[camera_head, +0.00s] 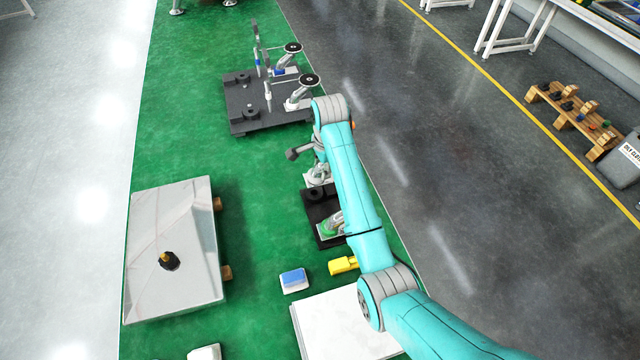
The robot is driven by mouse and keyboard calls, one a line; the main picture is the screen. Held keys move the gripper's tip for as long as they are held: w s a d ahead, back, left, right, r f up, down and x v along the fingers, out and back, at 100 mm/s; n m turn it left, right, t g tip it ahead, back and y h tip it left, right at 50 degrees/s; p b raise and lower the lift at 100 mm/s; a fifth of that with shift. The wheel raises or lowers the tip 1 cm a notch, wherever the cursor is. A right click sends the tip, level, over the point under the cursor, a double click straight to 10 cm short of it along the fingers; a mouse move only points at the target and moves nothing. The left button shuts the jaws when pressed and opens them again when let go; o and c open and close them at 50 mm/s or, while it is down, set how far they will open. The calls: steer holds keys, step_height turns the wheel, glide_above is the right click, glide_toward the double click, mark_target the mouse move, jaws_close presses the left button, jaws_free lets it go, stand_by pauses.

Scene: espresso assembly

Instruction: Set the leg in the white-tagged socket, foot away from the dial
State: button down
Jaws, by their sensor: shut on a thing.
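A dark base plate (243,123) lies on the green floor, with several sockets and fittings on it. A white tag (291,106) shows at its near right, below a black round dial (309,80) on a grey stem. A second dial (293,47) stands farther back, close to a blue tag (280,71). Thin grey posts stand upright on the plate. My gripper (318,174) is nearer than the plate, partly hidden by my arm. It is shut on what looks like the leg (294,154), a grey piece whose dark rounded end points left. The jaw contact is too small to make out.
A black tray (316,222) with a green-tagged part lies under my arm. Nearby are a yellow block (343,265), a blue-topped box (293,280) and a white panel (345,328). A pale sheet-topped stand (190,235) is at left. Green floor between is clear.

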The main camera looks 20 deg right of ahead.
mark_target(325, 182)
steer(key=shift+d+f, duration=0.1)
steer(key=shift+f, duration=2.9)
steer(key=c, duration=0.7)
jaws_free()
steer(key=shift+c, duration=0.2)
steer(key=shift+f, duration=0.1)
steer(key=r, duration=0.3)
steer(key=s+r, duration=0.1)
steer(key=r, duration=0.3)
steer(key=s+r, duration=0.1)
steer(key=r, duration=0.2)
steer(key=shift+s+a+r, duration=0.15)
steer(key=shift+a+r, duration=0.05)
steer(key=shift+d, duration=0.1)
